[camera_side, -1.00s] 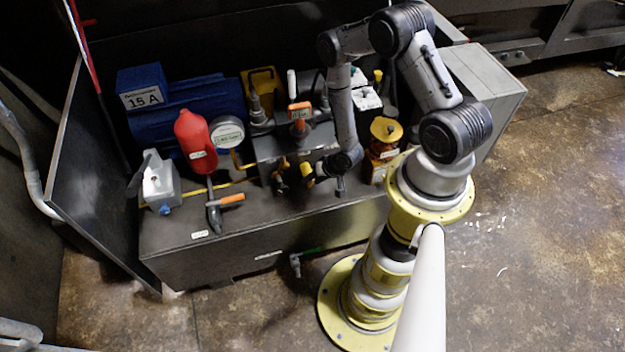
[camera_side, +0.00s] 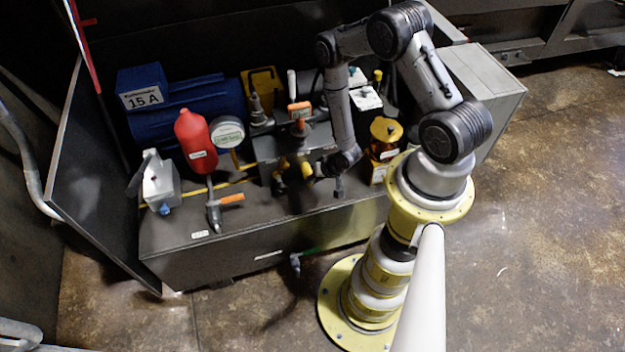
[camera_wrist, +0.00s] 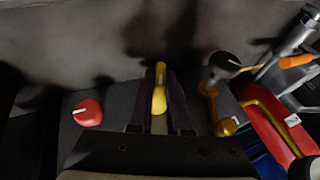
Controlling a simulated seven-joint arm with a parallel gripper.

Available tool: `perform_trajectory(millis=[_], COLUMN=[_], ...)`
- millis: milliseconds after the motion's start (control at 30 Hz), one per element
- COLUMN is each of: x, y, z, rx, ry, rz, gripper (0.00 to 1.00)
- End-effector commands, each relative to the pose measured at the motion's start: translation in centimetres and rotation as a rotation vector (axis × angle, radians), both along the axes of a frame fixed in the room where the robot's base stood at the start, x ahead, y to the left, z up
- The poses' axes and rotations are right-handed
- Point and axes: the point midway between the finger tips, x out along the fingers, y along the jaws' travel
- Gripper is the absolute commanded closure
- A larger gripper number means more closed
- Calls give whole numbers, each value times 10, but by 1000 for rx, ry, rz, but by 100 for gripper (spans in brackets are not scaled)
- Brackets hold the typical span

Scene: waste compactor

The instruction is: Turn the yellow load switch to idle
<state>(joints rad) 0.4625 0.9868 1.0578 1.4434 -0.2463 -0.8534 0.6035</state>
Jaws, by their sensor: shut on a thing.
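The yellow load switch (camera_wrist: 159,98) is a narrow yellow handle in the middle of the wrist view. It stands nearly upright in that picture, between the two dark fingers of my gripper (camera_wrist: 160,105). The fingers are shut on it, one along each side. Its base and any position marks are hidden or too dark to read. In the side view my gripper (camera_side: 318,170) is at the front of the grey control box, and the switch is mostly hidden there.
A red knob with a white line (camera_wrist: 88,112) sits left of the switch in the wrist view. A black knob (camera_wrist: 224,65) is to the right. An orange-handled valve (camera_side: 232,198), a red bottle (camera_side: 192,140) and an amber-topped unit (camera_side: 386,131) stand on the bench.

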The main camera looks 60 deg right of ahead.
Motion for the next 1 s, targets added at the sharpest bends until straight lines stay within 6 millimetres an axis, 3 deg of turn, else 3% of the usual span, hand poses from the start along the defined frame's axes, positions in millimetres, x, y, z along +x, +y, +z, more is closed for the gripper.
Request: perform_trajectory(millis=[600, 1000], x=[6, 6], y=[2, 2], z=[1, 2], rx=[-239, -265], ry=[228, 257], rz=[0, -6], gripper=[100, 100])
